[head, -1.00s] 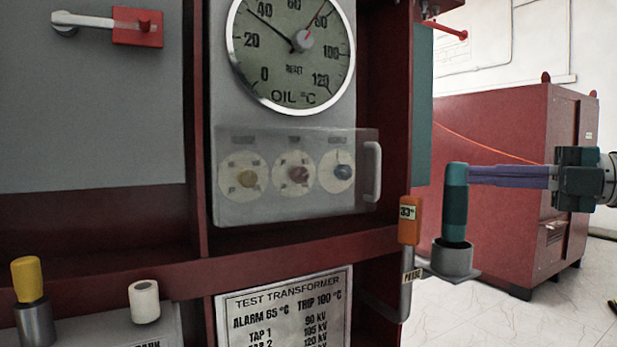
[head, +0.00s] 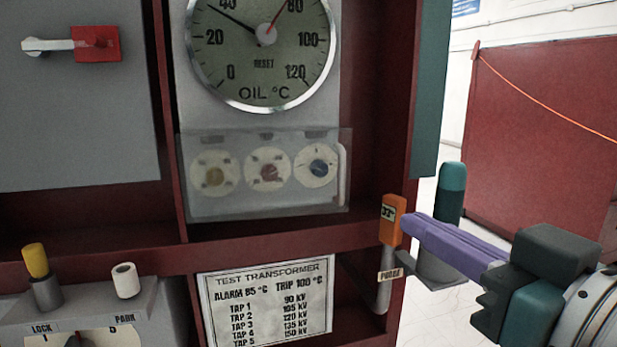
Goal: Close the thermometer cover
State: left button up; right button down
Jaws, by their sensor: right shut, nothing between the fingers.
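My left gripper is not in view.
The orange-topped probe (head: 392,215) and a teal post in a grey cup (head: 450,195) stand close to my right gripper. A label plate (head: 267,300) is below. A red cabinet (head: 540,130) stands behind.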

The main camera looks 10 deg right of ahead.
aim_at(344, 182)
jog(key=w, duration=0.4)
jog(key=w+a, duration=0.1)
jog(key=w, duration=0.3)
jog(key=w+a, duration=0.1)
jog(key=w, duration=0.4)
jog(key=shift+f, duration=0.1)
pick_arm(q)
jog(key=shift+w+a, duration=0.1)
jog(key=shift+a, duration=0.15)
pick_arm(e)
jog(key=shift+d, duration=0.1)
